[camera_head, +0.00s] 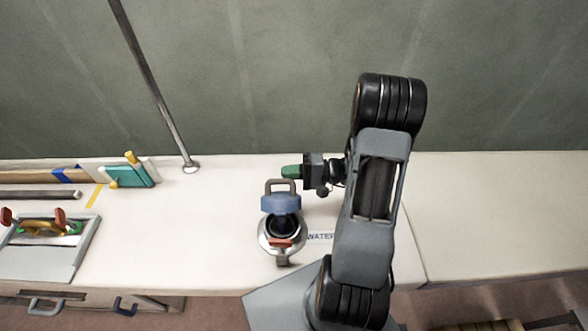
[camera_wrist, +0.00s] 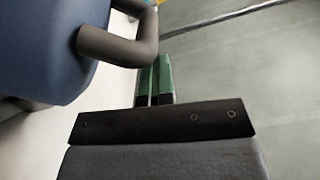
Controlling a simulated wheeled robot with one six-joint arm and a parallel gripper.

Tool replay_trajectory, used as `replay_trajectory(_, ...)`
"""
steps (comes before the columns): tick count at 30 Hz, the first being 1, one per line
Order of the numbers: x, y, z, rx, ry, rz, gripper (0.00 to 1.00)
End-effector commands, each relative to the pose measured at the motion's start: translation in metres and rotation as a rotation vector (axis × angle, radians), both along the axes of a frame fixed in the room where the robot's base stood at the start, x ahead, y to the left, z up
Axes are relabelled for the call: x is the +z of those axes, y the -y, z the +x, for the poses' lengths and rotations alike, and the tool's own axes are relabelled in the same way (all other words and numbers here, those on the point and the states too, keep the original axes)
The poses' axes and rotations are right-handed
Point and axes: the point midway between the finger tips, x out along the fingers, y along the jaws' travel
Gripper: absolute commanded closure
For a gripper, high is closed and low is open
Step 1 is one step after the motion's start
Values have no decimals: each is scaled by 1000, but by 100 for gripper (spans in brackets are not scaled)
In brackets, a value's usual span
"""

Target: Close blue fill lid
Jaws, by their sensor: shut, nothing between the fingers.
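The blue fill lid (camera_head: 281,203) stands raised, tilted up over the dark round opening of the fill (camera_head: 283,226), so the fill is open. A grey loop handle (camera_head: 283,186) sticks up from the lid. The lid (camera_wrist: 45,45) and its handle (camera_wrist: 125,48) fill the upper left of the wrist view. My gripper (camera_head: 290,171) has green fingertips. They are shut and empty, just behind the lid's handle. In the wrist view my gripper (camera_wrist: 154,80) is right beside the handle; I cannot tell whether they touch.
The word WATER (camera_head: 320,237) is on the white deck right of the fill. A metal pole (camera_head: 160,100) rises at the back left. A teal block (camera_head: 130,176) and a tray with tools (camera_head: 45,258) lie at the left. The deck right of my arm is clear.

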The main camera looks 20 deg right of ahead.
Motion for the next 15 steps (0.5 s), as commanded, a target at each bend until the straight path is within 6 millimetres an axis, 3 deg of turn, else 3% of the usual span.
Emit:
replay_trajectory(2, 5, 0, 1, 3, 9, 4, 97)
replay_trajectory(15, 1, 0, 0, 5, 4, 1, 56)
